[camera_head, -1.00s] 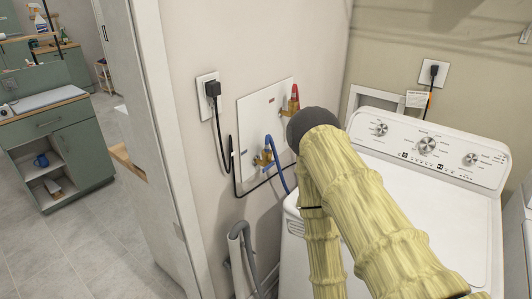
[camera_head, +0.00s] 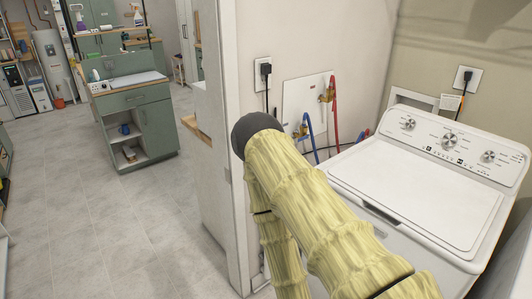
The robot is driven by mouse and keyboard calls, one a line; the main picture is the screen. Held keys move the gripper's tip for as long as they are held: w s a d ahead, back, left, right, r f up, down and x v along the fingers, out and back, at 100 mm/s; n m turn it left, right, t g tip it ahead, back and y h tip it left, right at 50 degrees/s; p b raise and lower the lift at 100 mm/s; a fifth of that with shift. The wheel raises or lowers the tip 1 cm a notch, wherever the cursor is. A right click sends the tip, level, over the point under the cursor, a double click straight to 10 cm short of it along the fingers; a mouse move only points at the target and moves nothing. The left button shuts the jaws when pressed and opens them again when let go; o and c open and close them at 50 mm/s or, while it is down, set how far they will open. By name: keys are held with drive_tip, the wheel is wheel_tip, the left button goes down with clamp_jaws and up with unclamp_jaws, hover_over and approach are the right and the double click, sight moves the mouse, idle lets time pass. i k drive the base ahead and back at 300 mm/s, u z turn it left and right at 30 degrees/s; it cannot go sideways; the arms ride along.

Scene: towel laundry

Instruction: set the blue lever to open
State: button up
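The blue lever (camera_head: 305,119) shows small on a brass valve (camera_head: 299,132) at the lower left of a white wall box (camera_head: 304,98). A blue hose (camera_head: 314,145) curves down from this valve. At this size I cannot tell the lever clearly from the hose top, nor its setting. My arm, in a pale yellow sleeve with a dark rounded cap at its bend, stands in front, left of and below the valve. The cap does not cover the valve. My gripper is not in view.
A red-handled valve (camera_head: 328,93) with a red hose (camera_head: 335,122) is at the box's upper right. A white washer (camera_head: 418,195) stands right of the box. A white wall edge (camera_head: 233,60) is to the left. Open tiled floor (camera_head: 120,220) and a green cabinet (camera_head: 158,128) lie further left.

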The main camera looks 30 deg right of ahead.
sight(308, 136)
drive_tip(key=u, duration=0.4)
drive_tip(key=k, duration=0.1)
drive_tip(key=z, duration=1.5)
drive_tip(key=i, duration=1.2)
drive_tip(key=z, duration=1.9)
drive_tip(key=k, duration=0.65)
drive_tip(key=u, duration=1.65)
